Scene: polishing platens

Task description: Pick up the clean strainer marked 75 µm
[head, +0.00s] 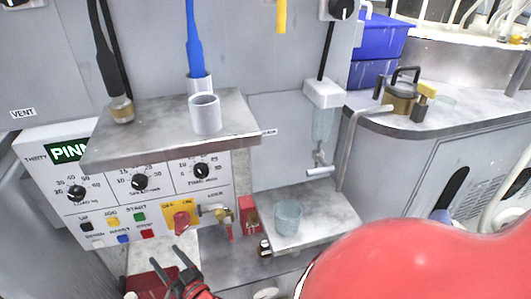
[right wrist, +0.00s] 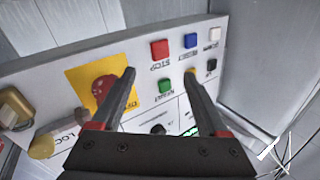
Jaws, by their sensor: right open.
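I cannot make out a strainer marked 75 µm; no such marking is readable in either view. My right gripper (head: 168,258) is in front of the lower part of the control panel, at the bottom left of the head view. In the right wrist view its black fingers (right wrist: 159,73) are apart with nothing between them, pointing at the panel's buttons. A grey cup (head: 205,115) stands on the metal shelf, with another partly hidden behind it. A clear glass-like cup (head: 288,218) stands on the lower ledge. My left gripper is not in view.
The control panel (head: 110,212) has knobs, coloured buttons and a red switch on yellow (right wrist: 104,88). The metal shelf (head: 150,147) juts out above it. Blue bins (head: 380,38) and a lidded brass-coloured pot (head: 400,100) are on the right counter. My red arm covers the lower right.

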